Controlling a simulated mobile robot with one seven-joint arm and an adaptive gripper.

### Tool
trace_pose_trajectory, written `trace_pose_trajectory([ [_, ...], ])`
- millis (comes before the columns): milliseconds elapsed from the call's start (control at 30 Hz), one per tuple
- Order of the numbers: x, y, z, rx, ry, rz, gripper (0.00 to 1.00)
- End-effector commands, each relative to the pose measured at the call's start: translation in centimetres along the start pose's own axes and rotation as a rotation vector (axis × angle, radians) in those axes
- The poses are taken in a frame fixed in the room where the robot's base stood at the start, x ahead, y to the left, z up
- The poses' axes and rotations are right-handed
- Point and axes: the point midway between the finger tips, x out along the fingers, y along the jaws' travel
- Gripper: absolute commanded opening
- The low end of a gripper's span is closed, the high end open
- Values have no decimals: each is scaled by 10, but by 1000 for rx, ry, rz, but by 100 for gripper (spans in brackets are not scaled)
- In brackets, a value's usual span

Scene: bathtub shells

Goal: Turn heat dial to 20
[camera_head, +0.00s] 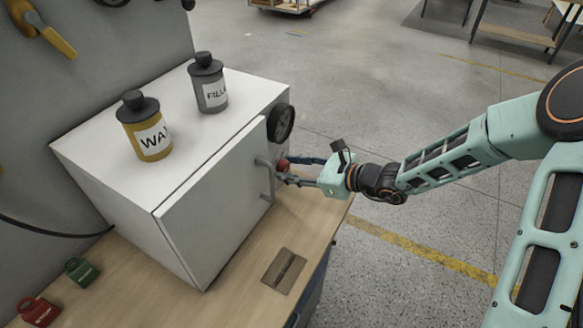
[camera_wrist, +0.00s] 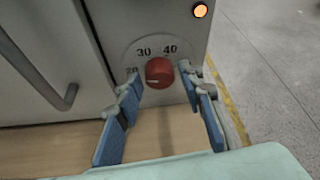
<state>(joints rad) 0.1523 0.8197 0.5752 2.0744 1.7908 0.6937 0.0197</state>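The red heat dial (camera_wrist: 159,72) is on the front of a white cabinet, right of its door. The numbers 20, 30 and 40 are printed around it, with 20 at its left. A pale mark shows on the dial's left side, roughly toward the 20; its exact setting is hard to read. My gripper (camera_wrist: 161,84) is open, with one blue finger on each side of the dial. Gaps show between fingers and dial. In the head view my gripper (camera_head: 297,172) reaches the cabinet's right front, and the dial (camera_head: 283,165) is partly hidden.
The white cabinet (camera_head: 215,205) has a shut door with a grey handle (camera_head: 264,179) left of the dial. An orange light (camera_wrist: 200,10) glows above the dial. Yellow (camera_head: 150,135) and grey (camera_head: 210,90) bottles stand on top. Red and green padlocks lie on the wooden bench.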

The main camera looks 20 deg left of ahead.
Motion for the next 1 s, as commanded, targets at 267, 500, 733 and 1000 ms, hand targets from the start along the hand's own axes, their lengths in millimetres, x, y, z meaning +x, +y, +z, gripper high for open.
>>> trace_pose_trajectory([
  [267, 0, 0, 0, 0, 0, 0, 2],
  [500, 1, 0, -3, -28, -1, -12, 1],
  [733, 2, 2, -5, -112, -2, -46, 1],
  [1000, 2, 2, -5, -206, -1, -85, 1],
])
